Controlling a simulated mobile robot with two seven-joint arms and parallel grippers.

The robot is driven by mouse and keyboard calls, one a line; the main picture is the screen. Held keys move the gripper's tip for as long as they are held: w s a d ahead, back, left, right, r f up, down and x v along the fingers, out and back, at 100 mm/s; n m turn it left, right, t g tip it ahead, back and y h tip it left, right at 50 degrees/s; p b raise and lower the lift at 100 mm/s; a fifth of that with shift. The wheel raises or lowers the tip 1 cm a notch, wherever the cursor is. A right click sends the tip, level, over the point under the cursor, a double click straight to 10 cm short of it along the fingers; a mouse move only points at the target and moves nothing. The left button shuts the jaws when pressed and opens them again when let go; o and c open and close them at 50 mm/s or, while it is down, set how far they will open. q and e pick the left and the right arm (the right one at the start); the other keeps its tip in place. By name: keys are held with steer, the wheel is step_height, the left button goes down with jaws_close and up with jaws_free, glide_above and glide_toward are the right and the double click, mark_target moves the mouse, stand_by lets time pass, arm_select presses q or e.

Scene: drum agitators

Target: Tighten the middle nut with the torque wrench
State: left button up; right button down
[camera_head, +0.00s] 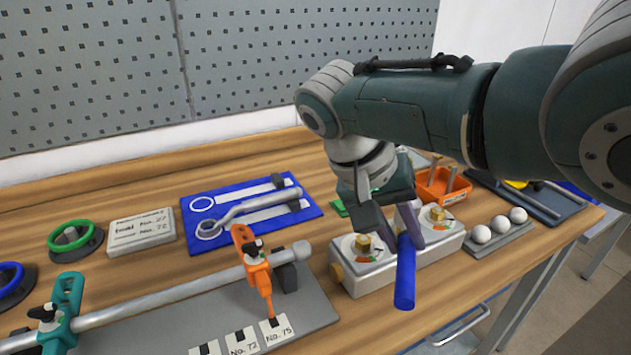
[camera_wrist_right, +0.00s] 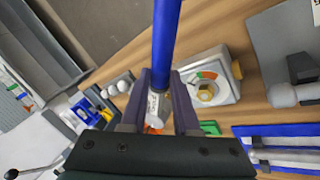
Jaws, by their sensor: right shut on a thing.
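My right gripper (camera_head: 398,230) is shut on the blue-handled torque wrench (camera_head: 405,280). The blue handle points toward the front edge, and it also shows in the right wrist view (camera_wrist_right: 167,40). The wrench is over the middle of a pale block (camera_head: 345,277) with gauge dials. A brass nut (camera_head: 362,244) shows on the left dial and another brass nut (camera_head: 437,214) on the right dial. The middle nut is hidden by the gripper and wrench, so I cannot tell whether the wrench sits on it. One dial's nut (camera_wrist_right: 206,92) shows in the right wrist view. My left gripper is out of view.
A blue tool board (camera_head: 305,207) holds a grey ring wrench (camera_head: 245,212) and a white tool outline. An orange clamp (camera_head: 257,268) grips a rail at left. White balls (camera_head: 500,224) and an orange bin (camera_head: 440,188) stand at right. A pegboard rises behind.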

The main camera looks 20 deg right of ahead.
steer(key=shift+r+p, duration=0.4)
steer(key=shift+p, duration=0.05)
stand_by(0.5)
steer(key=shift+r+p, duration=1.45)
steer(key=shift+p, duration=0.1)
